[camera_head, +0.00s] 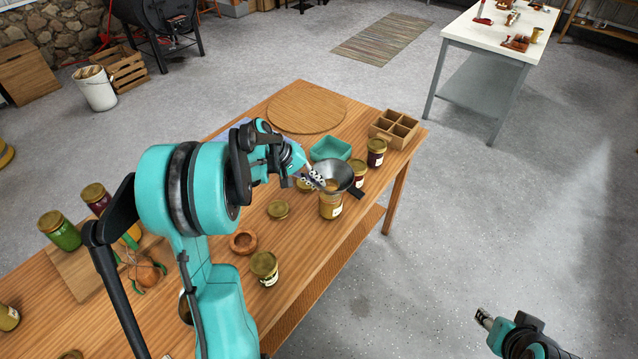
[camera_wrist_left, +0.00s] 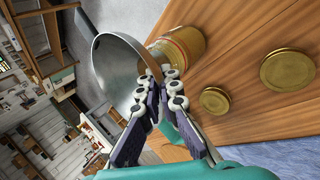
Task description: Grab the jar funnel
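The jar funnel is a grey metal bowl with a dark handle (camera_head: 337,173). It sits at the mouth of an amber jar (camera_head: 330,206) near the table's right edge. It also shows large in the left wrist view (camera_wrist_left: 115,75), with the jar (camera_wrist_left: 180,52) behind its rim. My left gripper (camera_head: 318,182) is at the funnel's near-left rim. In the left wrist view its fingertips (camera_wrist_left: 163,82) are close together, one inside the bowl and one outside, pinching the rim. My right gripper (camera_head: 484,318) is at the lower right, away from the table, its opening unclear.
The wooden table (camera_head: 320,250) holds a teal tray (camera_head: 331,149), a divided wooden box (camera_head: 394,129), a round board (camera_head: 306,107), dark red jars (camera_head: 376,152), a loose lid (camera_head: 278,210) and a wooden ring (camera_head: 243,242). Open floor (camera_head: 480,210) lies to the right.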

